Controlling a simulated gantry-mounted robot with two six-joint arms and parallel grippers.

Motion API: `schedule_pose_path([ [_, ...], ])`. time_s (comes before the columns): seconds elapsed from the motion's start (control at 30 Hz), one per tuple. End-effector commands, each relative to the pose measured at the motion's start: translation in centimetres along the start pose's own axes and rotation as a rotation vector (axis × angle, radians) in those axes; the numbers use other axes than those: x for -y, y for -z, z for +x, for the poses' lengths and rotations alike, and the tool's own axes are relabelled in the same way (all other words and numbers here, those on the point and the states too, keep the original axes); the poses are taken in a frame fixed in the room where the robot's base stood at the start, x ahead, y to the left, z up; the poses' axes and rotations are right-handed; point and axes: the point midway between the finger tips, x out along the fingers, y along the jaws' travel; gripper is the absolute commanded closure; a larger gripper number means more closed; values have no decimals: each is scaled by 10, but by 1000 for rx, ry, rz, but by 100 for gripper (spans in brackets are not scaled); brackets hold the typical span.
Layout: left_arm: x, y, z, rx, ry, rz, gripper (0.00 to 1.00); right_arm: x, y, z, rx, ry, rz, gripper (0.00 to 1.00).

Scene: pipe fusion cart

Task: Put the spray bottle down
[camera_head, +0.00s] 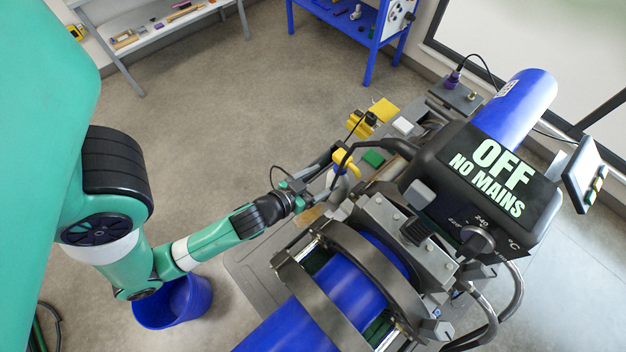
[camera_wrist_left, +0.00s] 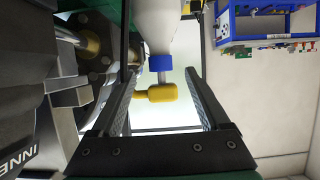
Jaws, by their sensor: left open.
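The spray bottle (camera_head: 341,187) stands on the cart beside the fusion machine, with a pale body and a yellow head. It also shows in the left wrist view (camera_wrist_left: 157,94), with its yellow head, blue collar and white body. My left gripper (camera_head: 328,172) is at the bottle. In the left wrist view my left gripper (camera_wrist_left: 164,82) is open, with one finger on each side of the bottle's head and a visible gap to each. The bottle's base is hidden in the wrist view. My right gripper is in neither view.
The fusion machine with its blue pipe (camera_head: 350,285) and black "OFF NO MAINS" box (camera_head: 490,185) fills the right side. Yellow blocks (camera_head: 384,109) and a green block (camera_head: 373,158) lie behind the bottle. A blue bucket (camera_head: 175,303) stands on the floor. Open floor lies left.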

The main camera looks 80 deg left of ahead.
Motion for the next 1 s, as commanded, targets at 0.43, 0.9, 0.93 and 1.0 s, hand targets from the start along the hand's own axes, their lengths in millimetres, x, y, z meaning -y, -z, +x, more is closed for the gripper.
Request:
schedule_pose_path([
  [0.43,1,0,-40,-2,2,-1,20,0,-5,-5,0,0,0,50],
  [0.9,-15,24,-41,-109,-73,-73,20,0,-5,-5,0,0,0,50],
  [0.93,-20,30,-42,-139,-94,-78,20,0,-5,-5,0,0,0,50],
  [1.0,-32,40,-43,-205,-152,-84,20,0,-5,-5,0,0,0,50],
])
